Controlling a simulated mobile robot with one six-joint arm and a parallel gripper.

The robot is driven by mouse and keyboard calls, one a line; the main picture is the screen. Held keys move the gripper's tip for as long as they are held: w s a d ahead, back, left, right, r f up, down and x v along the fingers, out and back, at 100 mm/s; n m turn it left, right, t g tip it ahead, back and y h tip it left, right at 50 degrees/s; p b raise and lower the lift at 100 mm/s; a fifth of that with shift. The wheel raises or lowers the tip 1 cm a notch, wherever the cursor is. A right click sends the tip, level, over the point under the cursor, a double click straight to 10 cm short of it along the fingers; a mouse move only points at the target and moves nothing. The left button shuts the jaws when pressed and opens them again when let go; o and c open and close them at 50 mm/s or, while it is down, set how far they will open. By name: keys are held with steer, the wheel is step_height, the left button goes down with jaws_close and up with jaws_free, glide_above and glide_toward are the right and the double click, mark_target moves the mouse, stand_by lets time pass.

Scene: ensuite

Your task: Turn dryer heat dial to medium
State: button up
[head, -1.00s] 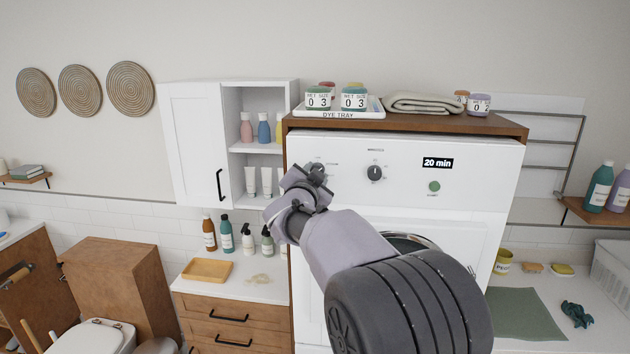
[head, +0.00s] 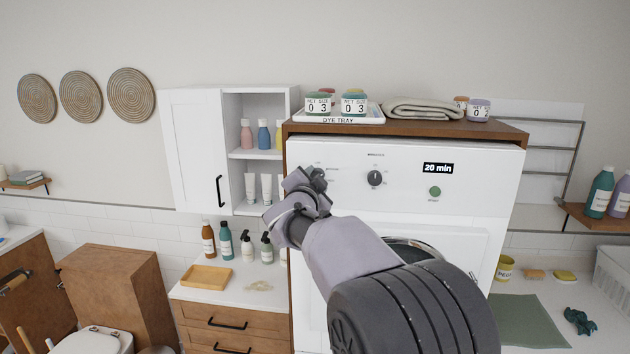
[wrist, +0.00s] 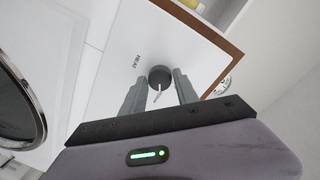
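The dryer (head: 460,200) is white, with a control panel across its top front. In the wrist view the black round heat dial (wrist: 160,76) sits beside a label reading HEAT, with a pale pointer mark on its lower side. My gripper (wrist: 163,74) is open, its two grey fingers on either side of the dial; I cannot tell whether they touch it. In the head view my gripper (head: 308,178) is at the panel's left end and hides the heat dial. Another black dial (head: 375,178) is at the panel's middle.
A display (head: 438,168) reads 20 min above a green button (head: 435,191). A dye tray (head: 368,119) with jars and a folded towel (head: 423,108) lie on the wooden top. A white cabinet (head: 195,150) stands close left of my gripper.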

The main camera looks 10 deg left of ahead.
steer(key=shift+o, duration=1.3)
steer(key=s+a+r+b, duration=0.1)
steer(key=s+b, duration=0.1)
steer(key=s, duration=1.5)
steer(key=shift+s+b, duration=0.25)
steer(key=shift+b, duration=0.15)
